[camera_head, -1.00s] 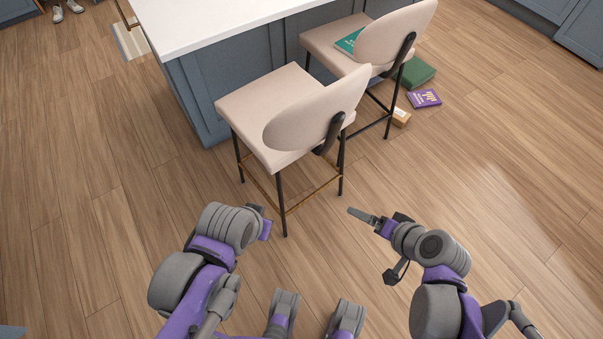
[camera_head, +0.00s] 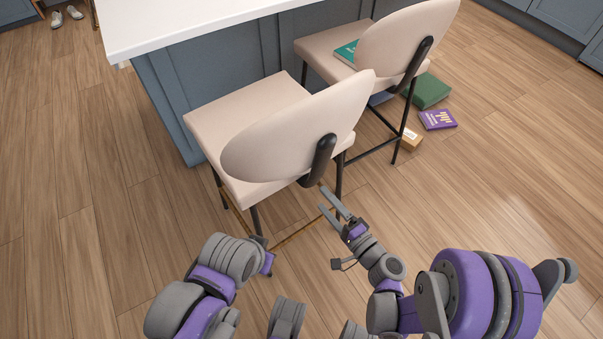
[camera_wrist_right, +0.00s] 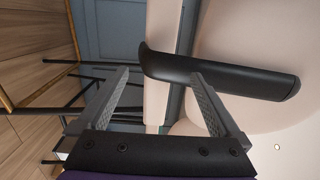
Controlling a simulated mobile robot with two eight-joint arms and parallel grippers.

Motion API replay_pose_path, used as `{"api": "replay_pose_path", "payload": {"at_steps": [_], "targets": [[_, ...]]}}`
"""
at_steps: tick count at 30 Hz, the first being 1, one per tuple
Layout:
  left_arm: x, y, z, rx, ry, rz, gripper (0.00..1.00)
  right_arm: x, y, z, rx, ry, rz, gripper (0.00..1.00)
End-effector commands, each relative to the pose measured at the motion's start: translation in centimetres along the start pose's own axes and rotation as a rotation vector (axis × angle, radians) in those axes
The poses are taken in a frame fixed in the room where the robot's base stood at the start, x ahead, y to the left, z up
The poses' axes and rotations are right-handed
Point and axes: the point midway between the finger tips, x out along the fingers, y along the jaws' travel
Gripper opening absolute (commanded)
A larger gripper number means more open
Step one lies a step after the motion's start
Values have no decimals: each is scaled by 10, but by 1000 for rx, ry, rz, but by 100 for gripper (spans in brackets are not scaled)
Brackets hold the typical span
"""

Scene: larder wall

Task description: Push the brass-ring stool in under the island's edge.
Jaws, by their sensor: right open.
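The brass-ring stool (camera_head: 245,105) is the nearer one, with a beige seat, rounded backrest, black legs and a brass foot ring (camera_head: 297,234). It stands upright by the island (camera_head: 190,28), backrest towards me; its whole seat shows outside the white top's edge. My right gripper (camera_head: 322,198) is open and empty, just below and behind the backrest. In the right wrist view its fingers (camera_wrist_right: 160,75) point at the black backrest bracket (camera_wrist_right: 225,80); I cannot tell whether they touch it. My left gripper (camera_head: 268,263) is low in front of the stool; its fingers are hidden.
A second stool (camera_head: 322,50) stands to the right, a teal book (camera_head: 346,53) on its seat. By its legs on the floor are a green box (camera_head: 428,91), a purple book (camera_head: 438,120) and a small cardboard box (camera_head: 411,139).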

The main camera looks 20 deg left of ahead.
Motion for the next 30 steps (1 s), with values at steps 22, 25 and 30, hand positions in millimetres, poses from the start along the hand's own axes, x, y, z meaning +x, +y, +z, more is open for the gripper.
{"api": "replay_pose_path", "payload": {"at_steps": [22, 25, 30], "targets": [[-16, 0, -3, 0, 2, 0, 0, 127, 0, 0, -1, 0, 1, 100], [-16, 0, -3, 0, 2, 0, 0, 127, 0, 0, -1, 0, 1, 100], [-16, 0, -3, 0, 2, 0, 0, 127, 0, 0, -1, 0, 1, 93]]}}
